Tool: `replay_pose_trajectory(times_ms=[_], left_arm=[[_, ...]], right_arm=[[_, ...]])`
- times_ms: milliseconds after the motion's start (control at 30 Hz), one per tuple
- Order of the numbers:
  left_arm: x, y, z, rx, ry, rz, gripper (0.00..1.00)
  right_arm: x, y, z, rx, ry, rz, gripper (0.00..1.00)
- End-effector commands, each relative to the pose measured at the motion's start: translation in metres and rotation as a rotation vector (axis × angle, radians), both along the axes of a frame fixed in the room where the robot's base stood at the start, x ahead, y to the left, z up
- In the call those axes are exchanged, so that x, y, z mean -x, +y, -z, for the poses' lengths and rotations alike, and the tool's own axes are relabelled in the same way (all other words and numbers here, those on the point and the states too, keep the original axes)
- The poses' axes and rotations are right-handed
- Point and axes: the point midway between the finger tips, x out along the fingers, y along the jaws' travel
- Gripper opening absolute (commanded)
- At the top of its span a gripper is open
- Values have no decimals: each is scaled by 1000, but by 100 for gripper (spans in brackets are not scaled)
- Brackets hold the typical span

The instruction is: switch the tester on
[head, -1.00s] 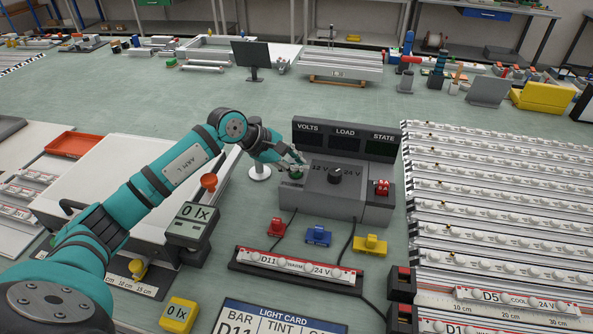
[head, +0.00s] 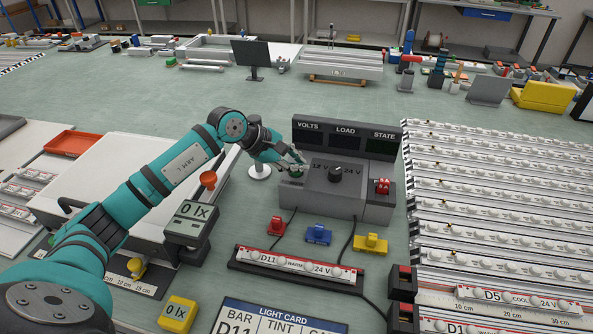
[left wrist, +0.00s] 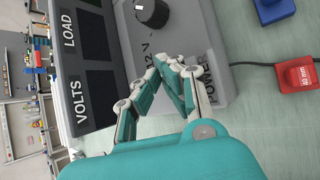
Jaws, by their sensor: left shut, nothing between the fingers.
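The tester (head: 346,184) is a grey box with a sloped top, a black knob (head: 336,173) between the 12 V and 24 V marks, and a red switch (head: 382,187) at its right. Its upright panel (head: 343,138) is labelled VOLTS, LOAD and STATE, and the displays are dark.
A light bar (head: 298,266) lies on a dark holder. A light meter (head: 188,224) reads 0 lx. Rows of bars fill the right.

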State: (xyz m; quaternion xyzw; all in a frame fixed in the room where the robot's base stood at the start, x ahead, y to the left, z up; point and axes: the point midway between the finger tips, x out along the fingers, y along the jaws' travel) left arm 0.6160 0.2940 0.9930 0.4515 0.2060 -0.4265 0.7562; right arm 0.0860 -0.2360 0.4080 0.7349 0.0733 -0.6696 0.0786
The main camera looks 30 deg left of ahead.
Motion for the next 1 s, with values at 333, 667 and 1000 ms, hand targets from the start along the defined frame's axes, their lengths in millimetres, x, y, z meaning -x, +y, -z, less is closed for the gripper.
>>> replay_pose_trajectory(times_ms=[333, 667, 1000], left_arm=[[0, 0, 4, -1, 1, 0, 0], [0, 1, -2, -1, 0, 0, 0], [0, 0, -5, 0, 0, 0, 0]], right_arm=[[0, 1, 6, -1, 0, 0, 40], [0, 2, 6, -2, 0, 1, 40], [0, 2, 6, -2, 0, 0, 40]])
